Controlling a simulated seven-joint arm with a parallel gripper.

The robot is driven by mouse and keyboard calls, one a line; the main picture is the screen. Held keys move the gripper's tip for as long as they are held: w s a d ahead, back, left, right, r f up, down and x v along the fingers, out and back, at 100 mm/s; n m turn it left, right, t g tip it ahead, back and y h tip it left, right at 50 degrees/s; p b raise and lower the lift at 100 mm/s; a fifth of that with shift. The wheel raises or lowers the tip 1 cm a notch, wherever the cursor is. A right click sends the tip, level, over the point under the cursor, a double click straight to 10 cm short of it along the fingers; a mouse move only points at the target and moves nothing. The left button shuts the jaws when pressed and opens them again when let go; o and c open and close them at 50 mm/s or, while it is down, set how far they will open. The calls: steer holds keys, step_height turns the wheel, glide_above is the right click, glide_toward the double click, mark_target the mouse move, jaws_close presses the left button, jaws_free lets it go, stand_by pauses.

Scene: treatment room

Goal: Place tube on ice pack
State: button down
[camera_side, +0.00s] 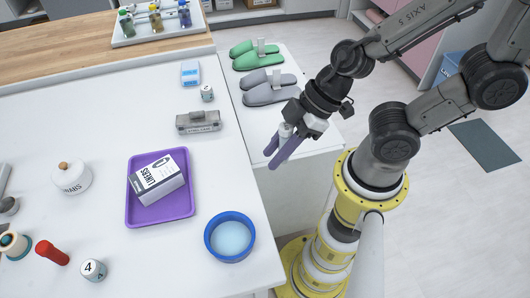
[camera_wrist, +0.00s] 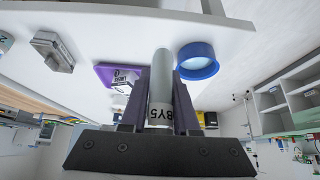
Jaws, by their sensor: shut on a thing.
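My gripper (camera_side: 271,159) is off the right edge of the white table, above the side stand, with its purple fingers pointing down and left. In the side view only a little of the tube (camera_side: 285,130) shows between the fingers. A small blue and white flat block (camera_side: 190,73) lies at the table's back right; I cannot tell for sure whether it is the ice pack.
A blue bowl (camera_side: 209,237) with pale blue contents stands at the front right. A purple tray (camera_side: 134,214) holds a liners box. A grey case (camera_side: 198,127), small jar and swabs pot also stand on the table. Slippers lie on the side stand.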

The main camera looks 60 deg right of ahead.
steer(key=shift+s+d+r, duration=0.35)
steer(key=shift+s+d, duration=0.15)
steer(key=shift+s, duration=0.2)
